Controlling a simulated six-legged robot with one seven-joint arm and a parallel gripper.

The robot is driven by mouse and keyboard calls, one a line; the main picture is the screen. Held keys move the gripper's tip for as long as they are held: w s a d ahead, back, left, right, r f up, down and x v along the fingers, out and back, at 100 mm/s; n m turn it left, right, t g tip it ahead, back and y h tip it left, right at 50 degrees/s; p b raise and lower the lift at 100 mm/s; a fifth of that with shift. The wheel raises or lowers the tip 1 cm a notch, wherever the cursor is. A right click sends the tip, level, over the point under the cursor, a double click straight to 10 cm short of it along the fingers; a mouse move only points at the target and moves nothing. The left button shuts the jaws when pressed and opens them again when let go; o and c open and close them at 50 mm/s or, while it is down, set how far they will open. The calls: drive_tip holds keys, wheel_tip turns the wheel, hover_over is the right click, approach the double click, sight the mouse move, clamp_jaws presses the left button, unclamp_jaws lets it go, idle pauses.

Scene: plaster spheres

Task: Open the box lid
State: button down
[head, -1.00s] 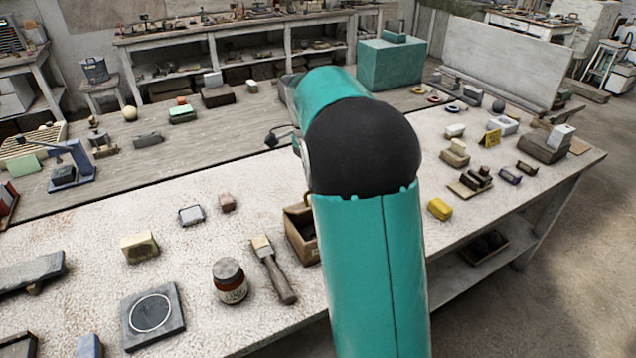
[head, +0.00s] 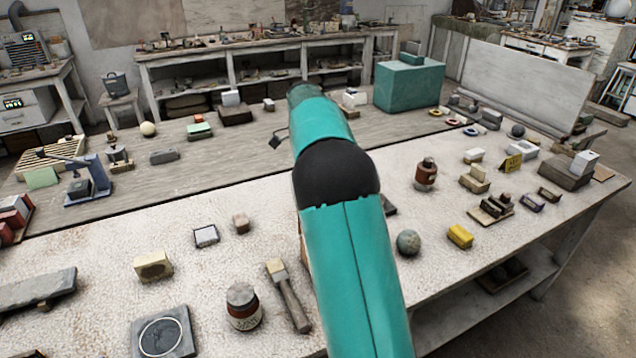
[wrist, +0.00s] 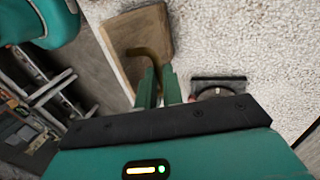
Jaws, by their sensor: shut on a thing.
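A wooden box with a brown lid (wrist: 152,28) shows at the top of the wrist view. A curved brass handle (wrist: 146,52) stands out from it. My gripper (wrist: 158,84) is shut on the handle, its two green fingers close together at the handle's lower end. How far the lid is raised I cannot tell. In the head view my teal arm hides nearly all of the box and the gripper.
A teal box (head: 408,86) stands farther back.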

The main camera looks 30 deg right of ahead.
drive_tip(key=shift+w+f+g, duration=0.2)
drive_tip(key=shift+f+g, duration=0.1)
drive_tip(key=shift+f, duration=0.05)
drive_tip(key=c, duration=1.5)
unclamp_jaws()
drive_tip(key=shift+w, duration=0.1)
drive_tip(key=shift+r, duration=0.15)
drive_tip(key=shift+v, duration=3.7)
